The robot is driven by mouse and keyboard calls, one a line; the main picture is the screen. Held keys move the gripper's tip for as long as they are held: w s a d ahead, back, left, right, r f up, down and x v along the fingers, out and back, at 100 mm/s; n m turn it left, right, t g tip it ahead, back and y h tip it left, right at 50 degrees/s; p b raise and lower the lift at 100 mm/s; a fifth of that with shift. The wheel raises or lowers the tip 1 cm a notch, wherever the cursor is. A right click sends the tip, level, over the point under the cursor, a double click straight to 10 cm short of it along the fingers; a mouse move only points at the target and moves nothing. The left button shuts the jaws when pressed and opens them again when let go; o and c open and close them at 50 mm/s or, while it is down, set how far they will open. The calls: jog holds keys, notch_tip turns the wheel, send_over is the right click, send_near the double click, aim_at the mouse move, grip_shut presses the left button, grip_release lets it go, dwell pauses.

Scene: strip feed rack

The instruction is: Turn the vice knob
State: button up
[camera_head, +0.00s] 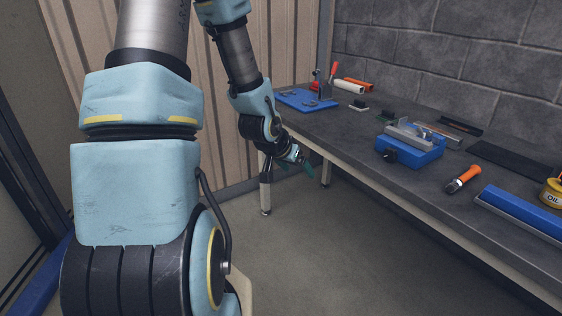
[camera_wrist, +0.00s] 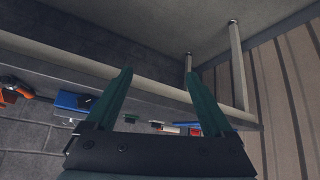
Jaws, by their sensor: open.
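The vice, a blue block (camera_head: 425,156) with grey metal jaws on top, sits on the dark workbench near its front edge in the head view. A black knob (camera_head: 390,155) is on its front left side, facing the bench edge. In the wrist view a blue block (camera_wrist: 73,101), likely the vice, shows left of the fingers; its knob is not clear there. My gripper (camera_head: 308,166) is beside the bench's front edge, left of the vice and apart from it. In the wrist view its two teal fingers (camera_wrist: 158,74) are spread open, with nothing between them.
The workbench (camera_head: 350,140) runs along a grey block wall. A blue plate (camera_head: 305,100) with a red-handled clamp is at the far end. An orange-handled tool (camera_head: 463,179), a blue rail (camera_head: 521,214) and a yellow oil can (camera_head: 552,192) lie nearer. The floor in front is clear.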

jog(key=shift+n+g+y, duration=0.3)
jog(key=shift+n+y, duration=0.2)
jog(key=shift+y, duration=0.4)
jog(key=shift+s+a+r+p, duration=0.2)
jog(key=shift+a+r, duration=0.15)
jog(key=shift+a, duration=0.35)
jog(key=shift+s+a+r+p, duration=0.1)
jog(key=shift+s+a+r, duration=0.2)
jog(key=shift+a, duration=0.45)
jog(key=shift+s+a+r+p, duration=0.15)
jog(key=shift+a+r, duration=0.25)
jog(key=shift+a, duration=0.3)
jog(key=shift+c, duration=0.3)
